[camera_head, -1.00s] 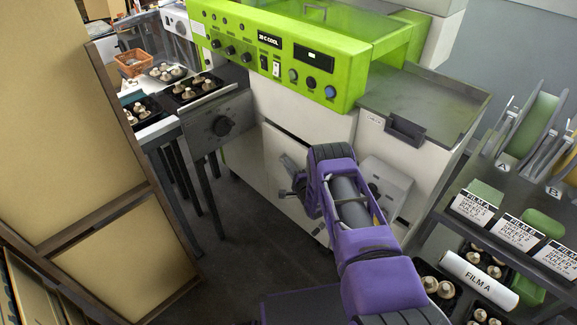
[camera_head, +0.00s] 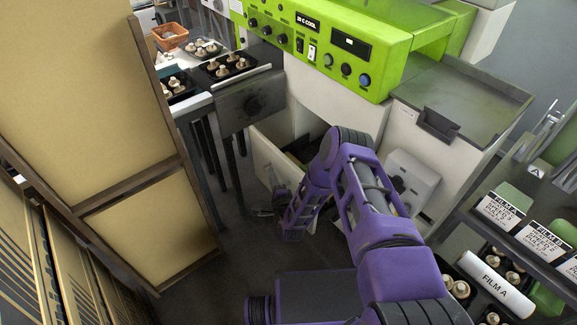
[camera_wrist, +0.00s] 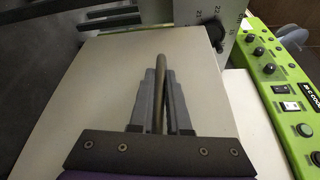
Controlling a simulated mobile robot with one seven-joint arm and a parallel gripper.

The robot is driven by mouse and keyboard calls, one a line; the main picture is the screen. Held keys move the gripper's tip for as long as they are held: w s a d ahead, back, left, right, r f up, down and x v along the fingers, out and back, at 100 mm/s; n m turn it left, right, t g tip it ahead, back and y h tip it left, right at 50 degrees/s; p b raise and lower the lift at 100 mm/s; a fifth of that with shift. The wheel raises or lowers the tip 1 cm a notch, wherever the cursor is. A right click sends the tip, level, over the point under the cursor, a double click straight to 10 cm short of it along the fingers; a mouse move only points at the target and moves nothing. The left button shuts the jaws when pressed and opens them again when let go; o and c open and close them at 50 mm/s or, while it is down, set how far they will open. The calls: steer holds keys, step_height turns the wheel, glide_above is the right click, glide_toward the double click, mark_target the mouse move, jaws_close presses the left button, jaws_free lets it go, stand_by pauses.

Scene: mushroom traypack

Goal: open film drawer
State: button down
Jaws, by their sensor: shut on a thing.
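The film drawer (camera_head: 276,165) is a white front panel low on the machine under the green control panel. It stands pulled out, with a dark gap behind it. In the wrist view its white front (camera_wrist: 100,75) fills the middle of the picture. My gripper (camera_wrist: 160,75) is shut on the drawer's bar-shaped handle (camera_wrist: 160,95), with a finger on each side of it. In the head view the gripper is low in front of the drawer, and my purple arm hides part of the drawer and its inside.
The green control panel (camera_head: 330,45) is above the drawer. A dark table with mushroom trays (camera_head: 232,72) stands to the left. Tan panels (camera_head: 90,100) rise at far left. A rack with a film roll (camera_head: 495,283) and film cards stands at right. Some dark floor is clear in front.

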steer(key=s+a, duration=0.4)
steer(key=a, duration=0.2)
steer(key=shift+s+b, duration=0.25)
steer(key=shift+b, duration=0.05)
steer(key=c, duration=0.9)
jaws_free()
steer(key=p+v, duration=0.2)
steer(key=v, duration=1.5)
steer(key=shift+s+f, duration=0.1)
steer(key=shift+s, duration=0.1)
